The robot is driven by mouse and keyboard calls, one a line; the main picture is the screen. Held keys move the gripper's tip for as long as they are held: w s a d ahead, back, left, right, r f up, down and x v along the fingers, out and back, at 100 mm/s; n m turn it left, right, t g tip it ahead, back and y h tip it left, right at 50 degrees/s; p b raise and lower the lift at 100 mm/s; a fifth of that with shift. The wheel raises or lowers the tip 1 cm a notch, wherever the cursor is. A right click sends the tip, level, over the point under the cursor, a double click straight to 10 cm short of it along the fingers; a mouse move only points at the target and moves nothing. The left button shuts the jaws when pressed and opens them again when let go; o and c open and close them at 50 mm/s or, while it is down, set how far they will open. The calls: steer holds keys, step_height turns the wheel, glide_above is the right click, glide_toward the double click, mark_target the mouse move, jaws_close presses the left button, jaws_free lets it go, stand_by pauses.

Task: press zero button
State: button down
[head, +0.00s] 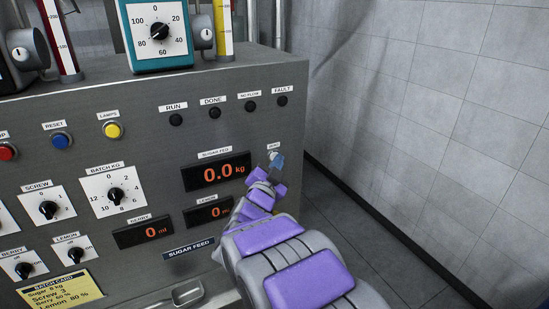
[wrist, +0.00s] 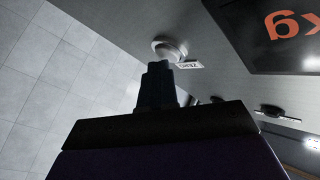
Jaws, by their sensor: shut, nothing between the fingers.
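The zero button is a pale round button (wrist: 170,48) in the wrist view, on the grey panel beside its small white ZERO label (wrist: 188,65). In the wrist view the dark fingertips (wrist: 160,68) end at the button's near edge. I cannot tell whether they touch it.
The sugar display (head: 216,172) reads 0.0 kg, left of my gripper. The FAULT lamp (head: 282,101) and other dark lamps sit above. Blue (head: 61,140) and yellow (head: 113,130) buttons are at the left. A tiled wall (head: 430,110) stands right, with open floor between.

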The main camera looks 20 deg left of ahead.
stand_by(0.5)
steer(key=shift+s+d+f+b, duration=0.15)
steer(key=shift+s+d+b, duration=0.2)
steer(key=shift+s+d, duration=0.2)
steer(key=shift+d, duration=0.1)
steer(key=s+d+b, duration=0.1)
steer(key=s+d, duration=0.2)
steer(key=shift+d+b, duration=0.35)
steer(key=shift+b, duration=0.05)
stand_by(0.8)
